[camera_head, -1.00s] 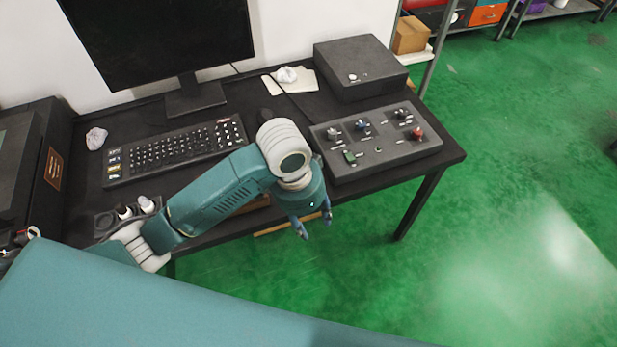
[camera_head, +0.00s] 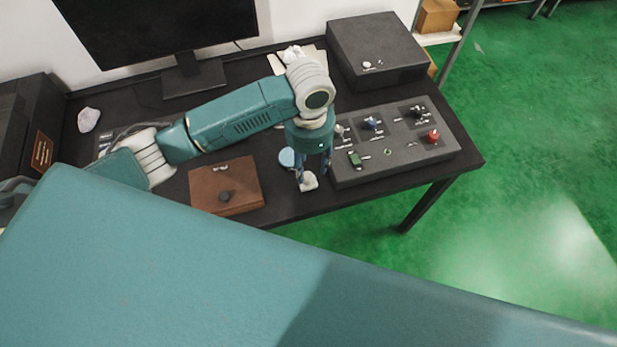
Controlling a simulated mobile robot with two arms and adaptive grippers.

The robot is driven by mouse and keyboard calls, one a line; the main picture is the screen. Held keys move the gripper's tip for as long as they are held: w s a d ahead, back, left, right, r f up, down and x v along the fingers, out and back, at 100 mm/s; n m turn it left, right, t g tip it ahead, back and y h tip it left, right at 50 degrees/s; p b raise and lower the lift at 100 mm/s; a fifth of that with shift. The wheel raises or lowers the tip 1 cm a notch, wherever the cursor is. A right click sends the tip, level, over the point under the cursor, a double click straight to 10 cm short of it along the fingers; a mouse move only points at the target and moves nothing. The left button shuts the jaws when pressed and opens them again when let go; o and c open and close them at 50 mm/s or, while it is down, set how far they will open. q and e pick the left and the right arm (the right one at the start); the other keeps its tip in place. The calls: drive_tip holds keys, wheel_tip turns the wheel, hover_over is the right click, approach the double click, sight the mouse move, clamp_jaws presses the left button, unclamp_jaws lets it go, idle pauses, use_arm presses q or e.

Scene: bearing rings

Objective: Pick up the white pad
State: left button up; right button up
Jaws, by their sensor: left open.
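A small white object (camera_head: 308,182), which looks like the white pad, lies on the black desk (camera_head: 340,206) near its front edge, just left of the control panel. My left gripper (camera_head: 313,174) points down with its fingers apart, right at this white object. The fingers partly cover it, and I cannot tell whether they touch it. Nothing is seen held. My right gripper is not in view.
The control panel (camera_head: 397,153) with knobs and switches stands close on the gripper's right. A round blue-topped item (camera_head: 287,157) and a brown box (camera_head: 226,187) are on its left. A monitor (camera_head: 160,30) and dark box (camera_head: 377,55) stand behind.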

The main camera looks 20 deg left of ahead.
sight(308, 176)
use_arm(q)
drive_tip(key=shift+f, duration=0.7)
drive_tip(key=f, duration=0.3)
drive_tip(key=f+p, duration=0.1)
drive_tip(key=shift+s+a+f, duration=0.1)
drive_tip(key=shift+a+f, duration=0.1)
drive_tip(key=shift+a, duration=0.05)
drive_tip(key=shift+f, duration=0.2)
drive_tip(key=c, duration=0.7)
clamp_jaws()
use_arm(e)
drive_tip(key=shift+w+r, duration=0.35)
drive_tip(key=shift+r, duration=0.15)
